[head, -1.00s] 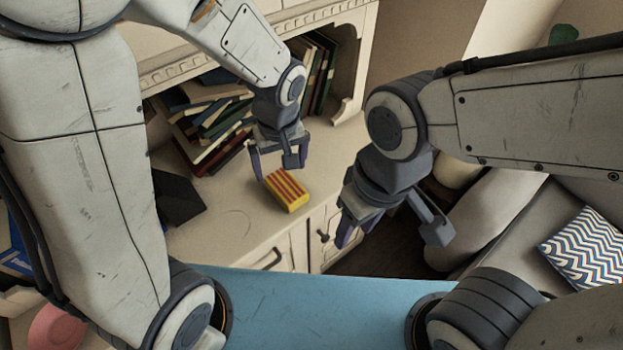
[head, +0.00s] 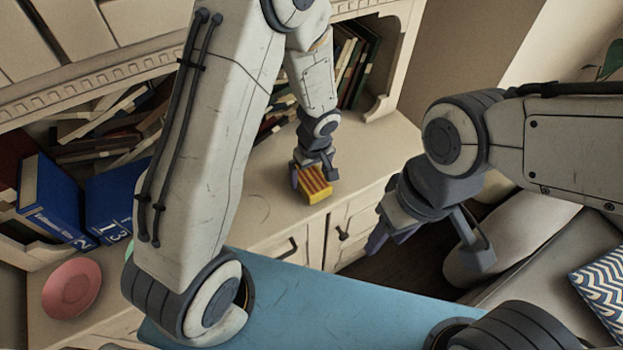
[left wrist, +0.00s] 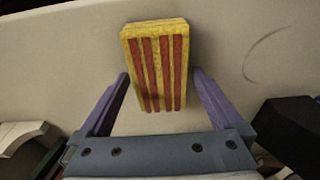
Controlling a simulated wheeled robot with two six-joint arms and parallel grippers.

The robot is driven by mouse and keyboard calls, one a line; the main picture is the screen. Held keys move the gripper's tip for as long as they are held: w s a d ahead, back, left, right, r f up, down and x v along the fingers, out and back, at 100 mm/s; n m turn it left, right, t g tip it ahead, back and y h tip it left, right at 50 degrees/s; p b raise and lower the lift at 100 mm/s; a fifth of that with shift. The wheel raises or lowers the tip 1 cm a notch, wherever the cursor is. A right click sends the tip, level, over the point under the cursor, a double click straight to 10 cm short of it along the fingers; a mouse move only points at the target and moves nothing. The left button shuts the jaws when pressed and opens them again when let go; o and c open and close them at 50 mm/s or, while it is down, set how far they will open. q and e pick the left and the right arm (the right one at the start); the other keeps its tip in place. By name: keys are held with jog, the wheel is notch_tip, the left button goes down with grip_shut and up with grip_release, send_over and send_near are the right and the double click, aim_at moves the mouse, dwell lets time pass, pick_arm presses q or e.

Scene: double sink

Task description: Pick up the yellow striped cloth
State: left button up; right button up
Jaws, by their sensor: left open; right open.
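The yellow striped cloth (head: 315,183) is a folded yellow block with red stripes, lying on the cream cabinet top near its front edge. In the left wrist view the cloth (left wrist: 158,68) lies between and ahead of the two finger tips. My left gripper (head: 313,178) is open at the cloth, with a finger on either side. In the left wrist view my left gripper (left wrist: 160,82) shows gaps between its fingers and the cloth. My right gripper (head: 428,247) is open and empty, to the right of the cabinet's front.
Books (head: 360,70) stand and lean in the shelf behind the cabinet top. Blue books (head: 52,205) and a pink plate (head: 71,288) are at the left. A sofa with a zigzag cushion (head: 603,285) is at the right. The cabinet top around the cloth is mostly clear.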

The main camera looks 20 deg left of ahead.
aim_at(310, 174)
pick_arm(q)
jog(key=shift+w+f, duration=0.1)
jog(key=shift+f, duration=0.5)
jog(key=c, duration=1.2)
jog(key=shift+r, duration=0.1)
jog(key=shift+c, duration=0.2)
jog(key=shift+r, duration=0.1)
notch_tip(310, 174, up, 4)
jog(key=shift+d+r+p, duration=0.1)
jog(key=shift+r+p, duration=0.1)
jog(key=shift+p, duration=0.2)
jog(key=s+d+r+b, duration=0.1)
jog(key=s+d+r, duration=0.1)
jog(key=d, duration=0.3)
jog(key=s+d+r, duration=0.2)
jog(key=d+r, duration=0.2)
jog(key=d, duration=0.1)
jog(key=shift+d+r+b, duration=0.2)
jog(key=shift+d+b, duration=0.15)
jog(key=shift+b, duration=0.05)
